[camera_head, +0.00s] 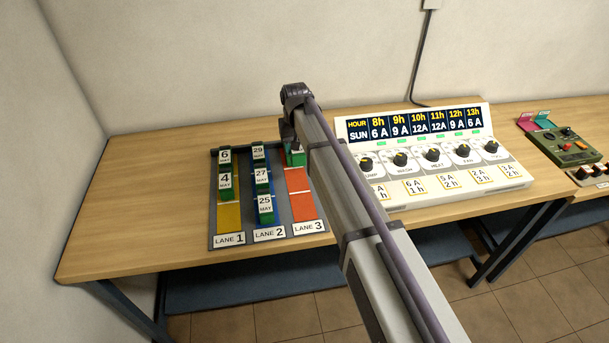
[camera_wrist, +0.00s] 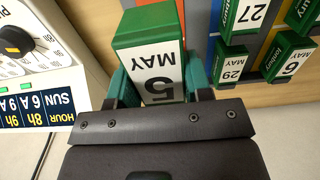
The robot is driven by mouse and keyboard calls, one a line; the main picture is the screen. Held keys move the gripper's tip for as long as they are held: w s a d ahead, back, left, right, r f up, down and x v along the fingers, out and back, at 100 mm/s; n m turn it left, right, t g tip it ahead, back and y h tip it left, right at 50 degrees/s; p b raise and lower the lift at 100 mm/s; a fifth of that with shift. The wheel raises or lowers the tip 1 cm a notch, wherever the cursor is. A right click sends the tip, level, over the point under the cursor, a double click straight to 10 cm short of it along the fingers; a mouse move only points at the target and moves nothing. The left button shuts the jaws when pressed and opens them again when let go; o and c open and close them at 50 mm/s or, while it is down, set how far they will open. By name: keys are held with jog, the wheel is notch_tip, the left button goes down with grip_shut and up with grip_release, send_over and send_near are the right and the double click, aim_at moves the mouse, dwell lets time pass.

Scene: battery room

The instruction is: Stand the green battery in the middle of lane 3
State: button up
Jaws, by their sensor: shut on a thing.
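My gripper (camera_wrist: 157,88) is shut on a green battery (camera_wrist: 147,27) with a white label, upside down in the wrist view, reading 5 MAY. In the head view the green battery (camera_head: 297,159) shows at the far end of lane 3 (camera_head: 304,206), partly hidden by my arm. My gripper (camera_head: 292,143) is above it there. I cannot tell whether the battery touches the lane or hangs just over it. The middle and front orange-red parts of lane 3 show bare.
Lane 2 (camera_head: 270,234) holds three green batteries, labelled 29, 27 and 25 MAY. Lane 1 (camera_head: 229,216) holds two, 6 and 4 MAY, with its yellow front part bare. A white control panel (camera_head: 516,184) with knobs stands close to the right of the lanes.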

notch_tip(320, 180, down, 10)
jog(key=b, duration=1)
jog(key=shift+s+a+f, duration=0.1)
jog(key=shift+f, duration=0.15)
jog(key=shift+r, duration=0.3)
jog(key=shift+f, duration=0.2)
jog(key=o, duration=1.3)
notch_tip(320, 180, up, 13)
jog(key=p, duration=1.2)
jog(key=shift+f, duration=0.15)
jog(key=s+d+m, duration=0.1)
jog(key=s+d, duration=0.9)
jog(key=s, duration=0.4)
jog(key=s+d+m, duration=0.1)
jog(key=s+d, duration=1)
jog(key=s, duration=0.3)
jog(key=shift+s+d+f+m, duration=0.15)
jog(key=shift+s+d+m, duration=0.1)
jog(key=shift+m, duration=0.05)
